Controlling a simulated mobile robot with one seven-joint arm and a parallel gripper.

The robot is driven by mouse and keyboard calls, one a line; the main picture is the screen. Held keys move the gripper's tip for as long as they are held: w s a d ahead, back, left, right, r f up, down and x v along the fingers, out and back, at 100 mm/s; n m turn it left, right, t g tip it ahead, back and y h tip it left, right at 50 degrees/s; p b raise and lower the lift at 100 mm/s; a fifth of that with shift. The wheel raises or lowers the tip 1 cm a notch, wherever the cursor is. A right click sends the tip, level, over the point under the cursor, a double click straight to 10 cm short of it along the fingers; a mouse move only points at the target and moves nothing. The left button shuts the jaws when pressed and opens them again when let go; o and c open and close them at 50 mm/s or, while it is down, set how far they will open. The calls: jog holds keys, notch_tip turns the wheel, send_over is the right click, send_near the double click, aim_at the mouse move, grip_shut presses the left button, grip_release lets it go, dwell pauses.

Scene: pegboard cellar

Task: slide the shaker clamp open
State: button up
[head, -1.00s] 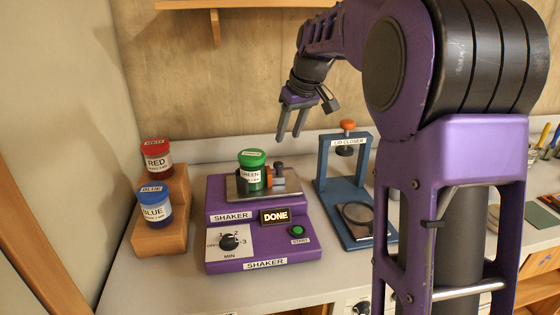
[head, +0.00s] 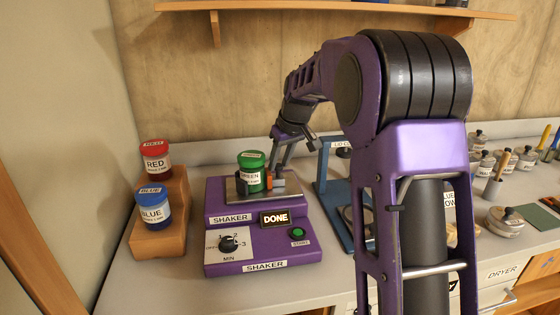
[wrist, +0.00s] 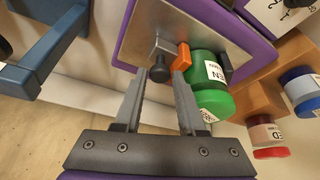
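The purple shaker (head: 262,246) stands on the bench with a metal plate (wrist: 150,38) on top. A green-lidded jar (head: 251,172) labelled GREEN sits upright on the plate, and it shows in the wrist view (wrist: 207,85). The clamp's orange jaw (wrist: 182,57) is beside the jar, seemingly against it. The clamp's dark knob (wrist: 159,71) is next to the jaw. My gripper (wrist: 161,77) is open, its fingertips on either side of the knob; I cannot tell whether they touch it. In the head view my gripper (head: 277,165) partly hides the clamp.
A wooden step stand (head: 174,222) at left holds a red jar (head: 155,160) and a blue jar (head: 153,208). The blue lid closer (head: 326,190) stands close at right, partly behind my arm. The shaker's display reads DONE. Bench in front of the shaker is clear.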

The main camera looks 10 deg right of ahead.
grip_shut()
dwell(1.2)
